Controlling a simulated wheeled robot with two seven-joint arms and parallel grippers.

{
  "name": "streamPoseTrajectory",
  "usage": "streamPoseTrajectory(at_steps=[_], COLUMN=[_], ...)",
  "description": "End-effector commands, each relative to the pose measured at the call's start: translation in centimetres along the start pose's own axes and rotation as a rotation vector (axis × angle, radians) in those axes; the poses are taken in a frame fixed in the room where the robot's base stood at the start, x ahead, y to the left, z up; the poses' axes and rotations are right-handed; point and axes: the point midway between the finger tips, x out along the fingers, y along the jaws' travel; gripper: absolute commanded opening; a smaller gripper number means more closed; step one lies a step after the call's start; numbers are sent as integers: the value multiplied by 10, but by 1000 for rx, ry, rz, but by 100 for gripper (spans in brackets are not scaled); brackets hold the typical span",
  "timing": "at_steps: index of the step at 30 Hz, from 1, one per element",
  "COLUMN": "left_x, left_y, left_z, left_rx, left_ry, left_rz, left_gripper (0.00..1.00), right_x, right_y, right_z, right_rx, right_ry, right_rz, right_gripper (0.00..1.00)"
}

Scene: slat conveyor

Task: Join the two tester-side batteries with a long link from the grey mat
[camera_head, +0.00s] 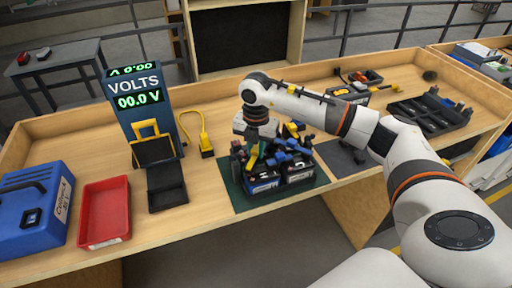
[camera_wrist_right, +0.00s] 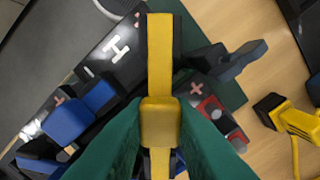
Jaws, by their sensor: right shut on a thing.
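My right gripper (camera_head: 252,160) is over the batteries on the green mat (camera_head: 231,189). In the right wrist view its green fingers (camera_wrist_right: 160,125) are shut on a yellow link (camera_wrist_right: 160,55), a long bar with a dark end. The link is above or against the batteries; I cannot tell if it touches them. Black batteries with blue parts (camera_head: 262,184) and (camera_head: 298,173) stand at the mat's front; the arm and gripper partly hide those behind. The wrist view shows a battery top (camera_wrist_right: 112,48) with a white mark. The grey mat (camera_head: 338,158) lies right of the green mat. My left gripper is not in view.
The blue VOLTS tester (camera_head: 118,90) reads 00.0 V, with a black tray (camera_head: 166,188) before it. A yellow cable clamp (camera_head: 206,153) lies between tester and batteries. A red tray (camera_head: 104,212) and blue case (camera_head: 35,205) are left. A black tray (camera_head: 430,115) stands right.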

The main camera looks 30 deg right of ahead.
Motion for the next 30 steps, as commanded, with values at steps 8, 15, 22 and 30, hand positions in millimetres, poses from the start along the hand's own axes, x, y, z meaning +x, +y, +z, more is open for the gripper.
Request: streamPoseTrajectory(at_steps=[8, 15, 22, 30], left_x=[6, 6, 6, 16], left_y=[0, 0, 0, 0], left_z=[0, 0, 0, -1], left_rx=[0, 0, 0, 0], left_ry=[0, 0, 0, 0], left_rz=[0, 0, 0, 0], left_gripper=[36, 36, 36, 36], right_x=[8, 8, 8, -17], right_y=[0, 0, 0, -1], right_z=[0, 0, 0, -1], right_rx=[0, 0, 0, 0], right_ry=[0, 0, 0, 3], right_rz=[0, 0, 0, -4], right_gripper=[0, 47, 47, 47])
